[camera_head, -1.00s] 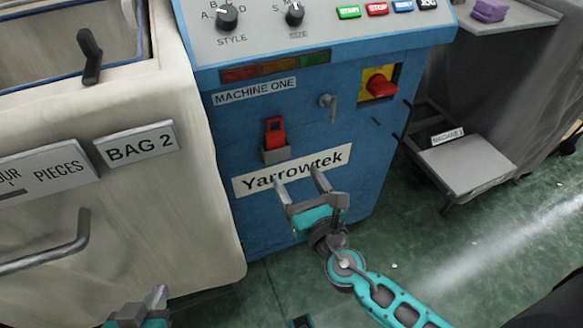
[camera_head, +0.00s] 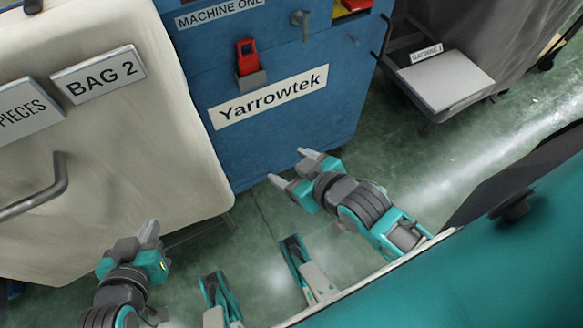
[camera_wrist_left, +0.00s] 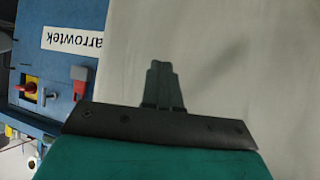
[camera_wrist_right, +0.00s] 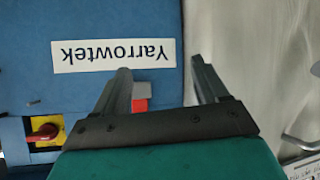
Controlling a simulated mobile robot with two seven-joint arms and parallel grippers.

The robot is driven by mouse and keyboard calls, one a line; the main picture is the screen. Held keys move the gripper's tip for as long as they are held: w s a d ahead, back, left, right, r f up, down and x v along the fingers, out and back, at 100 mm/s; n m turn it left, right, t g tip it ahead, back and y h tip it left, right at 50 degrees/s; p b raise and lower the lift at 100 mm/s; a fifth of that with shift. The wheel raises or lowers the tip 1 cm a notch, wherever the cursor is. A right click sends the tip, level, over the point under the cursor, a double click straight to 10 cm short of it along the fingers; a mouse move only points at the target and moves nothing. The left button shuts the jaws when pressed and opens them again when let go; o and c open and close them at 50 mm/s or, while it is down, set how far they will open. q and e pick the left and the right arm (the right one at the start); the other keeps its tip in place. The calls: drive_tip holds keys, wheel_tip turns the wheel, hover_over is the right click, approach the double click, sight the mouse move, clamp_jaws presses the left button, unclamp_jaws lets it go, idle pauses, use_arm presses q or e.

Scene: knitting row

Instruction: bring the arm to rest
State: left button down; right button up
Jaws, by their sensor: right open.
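My right gripper (camera_head: 291,167) is open and empty, low in front of the blue machine (camera_head: 290,140) and apart from it. Its two spread fingers also show in the right wrist view (camera_wrist_right: 160,68), with the upside-down Yarrowtek label (camera_wrist_right: 113,54) beyond. My left gripper (camera_head: 150,233) is at the lower left, in front of the cream bag cart (camera_head: 130,170). In the left wrist view its fingers (camera_wrist_left: 161,85) are together with nothing seen between them.
The cart's grey handle (camera_head: 40,195) sticks out at the left. A red part in a grey holder (camera_head: 248,62) is on the machine front. Green floor (camera_head: 400,140) between is clear.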

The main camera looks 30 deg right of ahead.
drive_tip(key=shift+s+a+m, duration=0.25)
drive_tip(key=shift+a+m, duration=0.05)
drive_tip(key=shift+m, duration=0.4)
drive_tip(key=shift+r, duration=0.1)
wheel_tip(320, 180, up, 11)
drive_tip(key=s+d+p, duration=0.1)
drive_tip(key=d+p, duration=0.2)
drive_tip(key=p, duration=1.3)
drive_tip(key=shift+s+r+h, duration=0.2)
drive_tip(key=shift+s+h, duration=0.05)
drive_tip(key=shift+h, duration=0.05)
drive_tip(key=shift+s+d+r+p, duration=0.2)
drive_tip(key=shift+r+p, duration=0.25)
drive_tip(key=shift+p, duration=0.35)
drive_tip(key=shift+o, duration=0.5)
use_arm(q)
drive_tip(key=s+a+r+y, duration=0.1)
drive_tip(key=a+r, duration=0.2)
drive_tip(key=r, duration=0.9)
drive_tip(key=shift+s+a+r, duration=0.2)
drive_tip(key=shift+s+a, duration=0.05)
drive_tip(key=shift+s, duration=0.15)
drive_tip(key=shift+f, duration=0.1)
use_arm(e)
drive_tip(key=shift+f, duration=0.1)
